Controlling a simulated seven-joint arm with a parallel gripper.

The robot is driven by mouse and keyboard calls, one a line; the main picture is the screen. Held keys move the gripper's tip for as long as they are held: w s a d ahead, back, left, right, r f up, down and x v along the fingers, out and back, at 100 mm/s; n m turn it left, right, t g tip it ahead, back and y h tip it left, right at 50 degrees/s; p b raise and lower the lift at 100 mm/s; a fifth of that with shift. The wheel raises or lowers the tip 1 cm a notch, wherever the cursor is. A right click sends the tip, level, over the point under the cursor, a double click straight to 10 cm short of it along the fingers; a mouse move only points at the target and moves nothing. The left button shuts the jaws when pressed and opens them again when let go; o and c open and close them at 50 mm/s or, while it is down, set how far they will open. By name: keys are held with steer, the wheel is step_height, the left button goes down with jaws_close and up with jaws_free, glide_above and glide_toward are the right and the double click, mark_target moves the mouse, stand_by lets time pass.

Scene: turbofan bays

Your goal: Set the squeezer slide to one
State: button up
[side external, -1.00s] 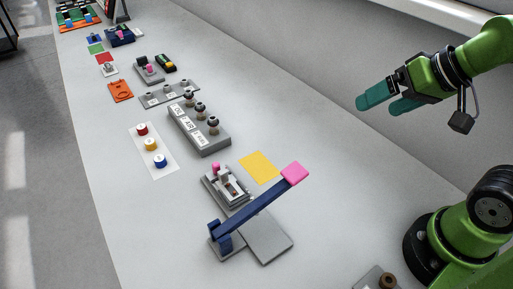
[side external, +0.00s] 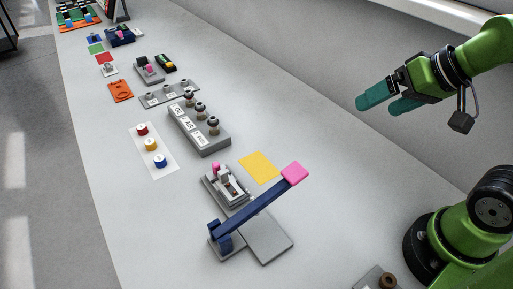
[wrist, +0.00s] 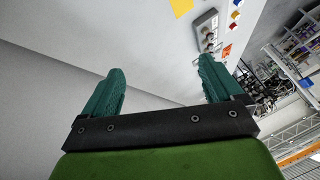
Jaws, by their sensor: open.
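A grey slide-like device (side external: 228,186) with a small pink knob (side external: 216,167) at its far end sits on the table in the side view. Right beside it is a grey base with a raised dark blue lever (side external: 258,207) ending in a pink block (side external: 295,173). I cannot tell for certain which of these is the squeezer, and no readable number shows on either. My gripper (side external: 376,105) is open and empty, high above the table to the upper right of both. The wrist view shows its two teal fingers apart (wrist: 160,66) with nothing between them.
A yellow square (side external: 259,166) lies beside the grey device. Beyond it stand a grey block with several knobs and labels (side external: 199,132) and a white card (side external: 152,146) with red, yellow and blue pieces. A grey plate with a brown ring (side external: 387,281) lies near my base.

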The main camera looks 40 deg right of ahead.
steer(key=shift+c, duration=0.2)
steer(key=shift+a+f, duration=0.1)
steer(key=shift+a, duration=0.05)
steer(key=shift+c, duration=1.2)
steer(key=shift+w+a+f+n+g, duration=0.4)
steer(key=shift+w+a+f+g, duration=0.25)
steer(key=shift+w+a, duration=0.15)
steer(key=c, duration=0.5)
steer(key=w+a+g, duration=0.1)
steer(key=w+a, duration=0.2)
steer(key=w, duration=0.1)
steer(key=w+a+n+g, duration=0.1)
steer(key=w+a, duration=0.2)
steer(key=w, duration=0.1)
steer(key=w+a+g, duration=0.1)
steer(key=w+a, duration=0.2)
steer(key=w, duration=0.1)
steer(key=shift+w+a+n+g, duration=0.1)
steer(key=shift+w+n+g, duration=0.15)
steer(key=shift+n, duration=0.15)
steer(key=shift+c, duration=0.5)
steer(key=m+g+h, duration=0.2)
glide_above(216, 163)
steer(key=shift+f, duration=1.3)
step_height(216, 163, down, 16)
steer(key=shift+f, duration=0.25)
steer(key=shift+c, duration=0.4)
jaws_close()
